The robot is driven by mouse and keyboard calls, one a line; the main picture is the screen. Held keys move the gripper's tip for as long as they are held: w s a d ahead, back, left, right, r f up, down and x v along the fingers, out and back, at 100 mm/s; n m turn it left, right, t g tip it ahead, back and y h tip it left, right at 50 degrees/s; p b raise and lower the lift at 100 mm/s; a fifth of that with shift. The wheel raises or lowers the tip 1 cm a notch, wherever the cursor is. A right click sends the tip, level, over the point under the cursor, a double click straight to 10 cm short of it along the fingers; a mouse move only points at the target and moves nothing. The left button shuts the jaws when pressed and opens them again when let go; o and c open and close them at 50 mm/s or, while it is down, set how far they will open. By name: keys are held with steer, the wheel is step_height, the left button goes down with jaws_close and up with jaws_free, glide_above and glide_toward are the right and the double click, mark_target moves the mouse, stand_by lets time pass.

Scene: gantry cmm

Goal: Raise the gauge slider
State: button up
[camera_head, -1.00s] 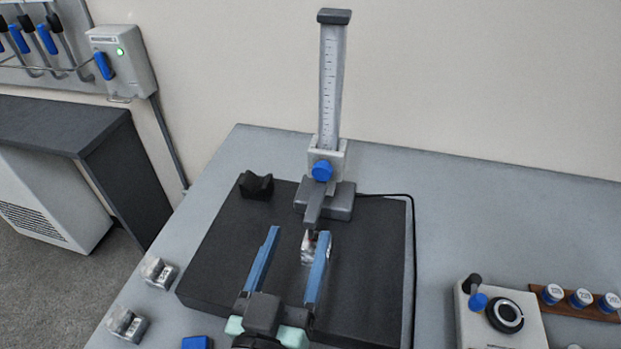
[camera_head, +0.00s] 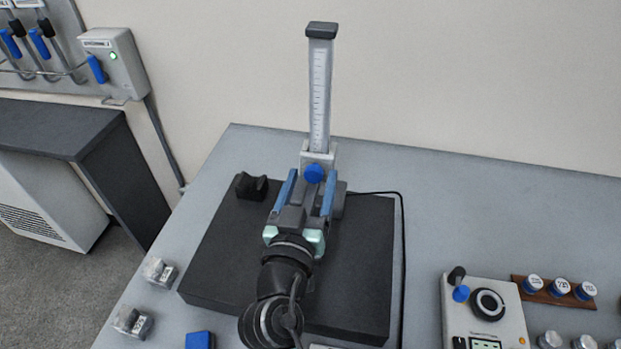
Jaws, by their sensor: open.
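The height gauge stands upright at the back of the black surface plate, with a pale scale column (camera_head: 320,95) and a dark cap on top. Its slider (camera_head: 318,158) sits low on the column, a light grey block with a blue knob (camera_head: 314,173) on its front. My gripper (camera_head: 310,190) is open, with its blue fingers pointing away from me toward the slider. The fingertips are at either side of the region just below the knob. I cannot tell whether they touch the slider. My gripper hides most of the gauge's base and the scriber arm.
The black plate (camera_head: 225,240) carries a dark V-block (camera_head: 251,186) at its back left. A cable (camera_head: 401,240) runs along the plate's right side. A control box (camera_head: 485,315) and a rack of blue-sided pots (camera_head: 555,290) stand at right. Small metal blocks (camera_head: 160,271) lie at left.

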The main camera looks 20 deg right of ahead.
jaws_close()
stand_by(0.3)
stand_by(1.1)
